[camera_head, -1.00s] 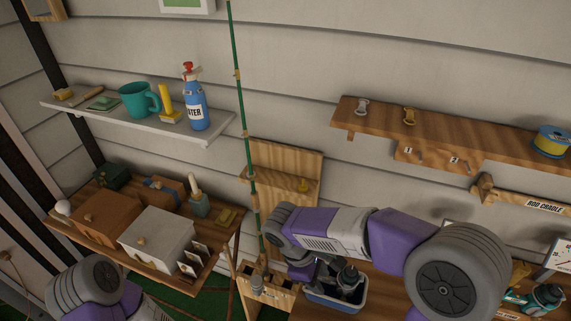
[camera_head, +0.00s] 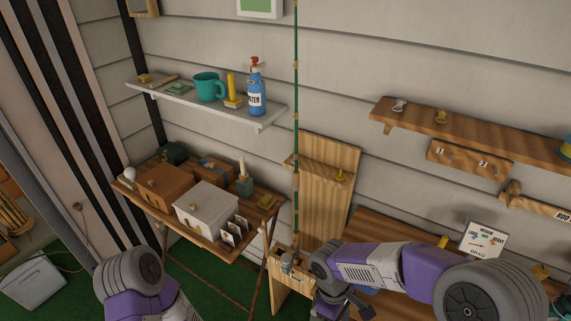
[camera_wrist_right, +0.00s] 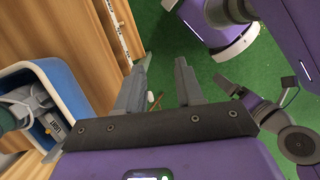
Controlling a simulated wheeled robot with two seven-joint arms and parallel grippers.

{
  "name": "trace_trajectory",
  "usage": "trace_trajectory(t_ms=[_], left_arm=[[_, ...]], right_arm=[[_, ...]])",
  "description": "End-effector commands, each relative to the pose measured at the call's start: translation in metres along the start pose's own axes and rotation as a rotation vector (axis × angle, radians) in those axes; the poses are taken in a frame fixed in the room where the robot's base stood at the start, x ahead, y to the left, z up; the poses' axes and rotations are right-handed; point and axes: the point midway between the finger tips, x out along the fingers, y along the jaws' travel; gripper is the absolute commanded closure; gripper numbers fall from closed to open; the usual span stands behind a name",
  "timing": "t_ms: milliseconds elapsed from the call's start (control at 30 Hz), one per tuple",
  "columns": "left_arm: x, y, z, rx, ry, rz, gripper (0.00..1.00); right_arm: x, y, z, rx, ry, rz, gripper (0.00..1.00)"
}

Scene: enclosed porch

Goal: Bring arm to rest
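My right arm reaches in from the lower right in the head view, over the wooden workbench. Its gripper (camera_head: 358,304) is low near the bottom edge there and partly cut off. In the right wrist view the two grey fingers of the right gripper (camera_wrist_right: 160,82) are spread apart, with nothing held between them and green floor beyond. My left arm shows only as a rounded grey and purple link (camera_head: 132,280) at the lower left of the head view.
A blue-rimmed bin (camera_wrist_right: 62,82) stands close beside the right gripper. A green rod (camera_head: 296,110) rises from a wooden holder (camera_head: 292,268). A small table (camera_head: 200,240) carries boxes. Wall shelves (camera_head: 190,98) hold a mug and bottle.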

Motion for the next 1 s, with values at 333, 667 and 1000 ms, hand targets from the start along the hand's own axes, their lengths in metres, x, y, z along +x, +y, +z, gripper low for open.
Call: trace_trajectory(t_ms=[333, 667, 1000], left_arm=[[0.002, -0.001, 0.001, 0.000, -0.003, 0.000, 0.00], [0.004, -0.002, 0.001, 0.000, -0.002, 0.000, 0.00], [0.005, -0.002, 0.001, 0.000, -0.002, 0.000, 0.00]], right_arm=[[0.107, -0.039, -0.042, 0.283, 0.205, -0.289, 0.63], [0.207, -0.064, -0.055, 0.860, 0.387, -0.467, 0.63], [0.236, -0.064, -0.045, 1.079, 0.425, -0.452, 0.63]])
